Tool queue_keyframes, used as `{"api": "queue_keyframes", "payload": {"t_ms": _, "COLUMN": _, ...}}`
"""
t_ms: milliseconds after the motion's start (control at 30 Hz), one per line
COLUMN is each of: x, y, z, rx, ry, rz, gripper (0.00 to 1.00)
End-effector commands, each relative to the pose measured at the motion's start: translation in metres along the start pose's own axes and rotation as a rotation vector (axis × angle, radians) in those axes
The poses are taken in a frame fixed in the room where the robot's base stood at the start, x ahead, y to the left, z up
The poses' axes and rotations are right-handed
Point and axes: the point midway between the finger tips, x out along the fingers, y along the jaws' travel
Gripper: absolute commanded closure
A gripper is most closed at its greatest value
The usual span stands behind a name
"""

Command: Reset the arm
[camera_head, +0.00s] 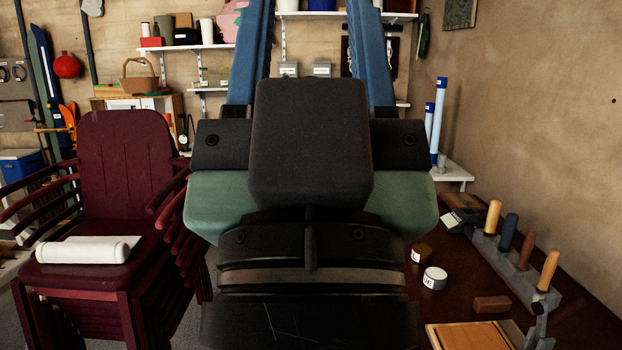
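My gripper (309,30) fills the middle of the head view, close to the camera, and points away from it. Its two blue fingers stand wide apart with only the background wall and shelves showing between them. The fingers run up to the top edge, so their tips are cut off. A dark grey block sits in front of its green and black body. I see nothing held in it. My arm hides much of the centre of the room. I cannot make out a tilt door.
Stacked maroon chairs (125,150) stand at the left, with a white roll (88,250) on the seat. At the right, a dark table (460,275) holds a rack of wooden-handled tools (515,270), small jars (434,279) and a wooden board (465,337). Shelves (200,47) line the back wall.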

Motion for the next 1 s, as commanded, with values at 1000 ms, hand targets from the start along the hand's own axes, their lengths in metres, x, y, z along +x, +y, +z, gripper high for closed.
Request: {"api": "queue_keyframes", "payload": {"t_ms": 1000, "x": 0.1, "y": 0.0, "z": -0.094, "rx": 0.0, "ry": -0.001, "rz": -0.001, "gripper": 0.51}}
